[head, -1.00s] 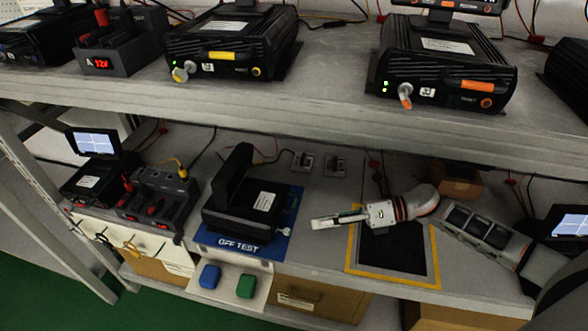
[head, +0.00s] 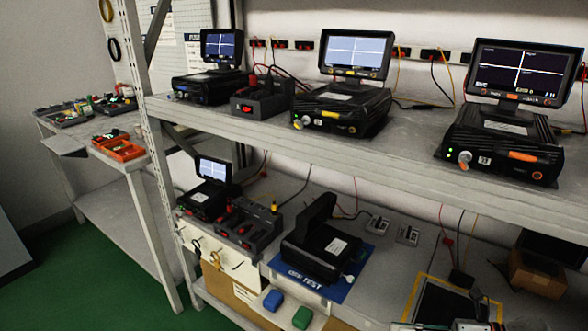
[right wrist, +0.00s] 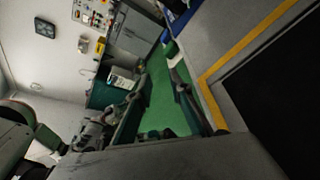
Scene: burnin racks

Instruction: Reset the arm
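My right gripper (head: 474,302) shows only in part at the bottom right edge of the head view, over the black mat with a yellow border (head: 428,292) on the lower shelf. In the right wrist view its two fingers (right wrist: 160,85) stand apart with green floor behind them and nothing between them. It is open and empty. The yellow-edged mat also shows at the right of that view (right wrist: 285,95). My left gripper is not in view.
The upper shelf (head: 400,141) carries several black units with screens. On the lower shelf a black device (head: 322,252) sits on a blue mat (head: 345,289), with a cardboard box (head: 538,272) at right. Blue (head: 272,299) and green (head: 302,317) pads lie in front. Green floor (head: 90,270) is open at left.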

